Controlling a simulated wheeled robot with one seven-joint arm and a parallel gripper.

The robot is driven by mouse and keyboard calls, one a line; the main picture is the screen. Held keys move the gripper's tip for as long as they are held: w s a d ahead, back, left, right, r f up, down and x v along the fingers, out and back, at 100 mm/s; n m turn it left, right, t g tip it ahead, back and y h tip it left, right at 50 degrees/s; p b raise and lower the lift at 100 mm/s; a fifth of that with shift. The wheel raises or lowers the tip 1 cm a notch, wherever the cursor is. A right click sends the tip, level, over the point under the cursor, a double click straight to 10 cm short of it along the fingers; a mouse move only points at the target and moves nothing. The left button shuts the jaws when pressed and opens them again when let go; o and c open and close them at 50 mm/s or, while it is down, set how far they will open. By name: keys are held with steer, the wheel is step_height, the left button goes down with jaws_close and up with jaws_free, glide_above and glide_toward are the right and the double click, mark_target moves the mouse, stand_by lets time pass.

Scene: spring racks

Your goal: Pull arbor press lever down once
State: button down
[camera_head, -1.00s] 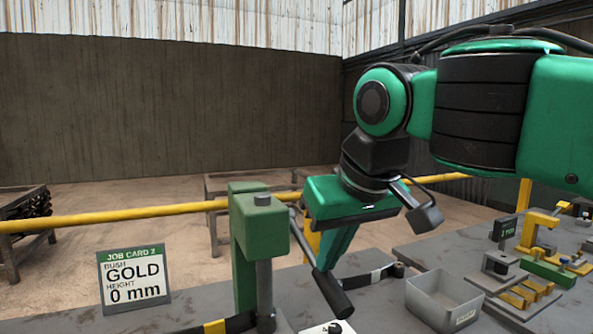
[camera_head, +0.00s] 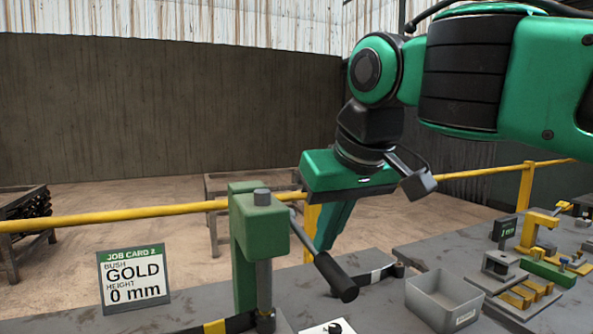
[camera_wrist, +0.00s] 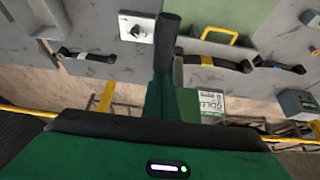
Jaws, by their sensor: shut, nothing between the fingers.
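The arbor press (camera_head: 248,240) is a green upright frame with a grey ram rod, standing on the bench left of my gripper. Its lever is a grey rod ending in a black handle (camera_head: 335,276), which slopes down toward the lower right. My gripper (camera_head: 325,242) is shut and empty, with its green fingers pointing down just behind the lever. The fingertips lie close to the upper part of the handle; whether they touch it I cannot tell. In the wrist view the black handle (camera_wrist: 167,42) stands upright in front of the green fingers.
A job card (camera_head: 133,279) reading "GOLD" and "0 mm" stands left of the press. A grey bin (camera_head: 441,296) sits to the right, with fixtures and gold bars (camera_head: 527,294) beyond it. A yellow rail (camera_head: 110,215) runs behind the bench.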

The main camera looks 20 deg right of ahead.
steer(key=shift+w+r, duration=0.25)
steer(key=shift+r, duration=0.45)
steer(key=shift+w+r, duration=0.2)
steer(key=shift+r, duration=0.5)
steer(key=s+r, duration=0.4)
steer(key=s, duration=0.8)
stand_by(0.3)
steer(key=w+d+f+m+g, duration=0.1)
steer(key=w+d+f+m, duration=0.15)
steer(key=d+f, duration=0.4)
steer(key=w+d+f+m+g, duration=0.1)
steer(key=w+d+f+g, duration=0.15)
steer(key=f, duration=0.65)
steer(key=s+d+f+m+g, duration=0.1)
steer(key=d+f, duration=0.3)
steer(key=f, duration=0.4)
steer(key=s+d+f+m+g, duration=0.1)
steer(key=s+d+f, duration=0.3)
steer(key=f, duration=0.5)
steer(key=shift+s+d+m, duration=0.15)
steer(key=shift+m, duration=0.3)
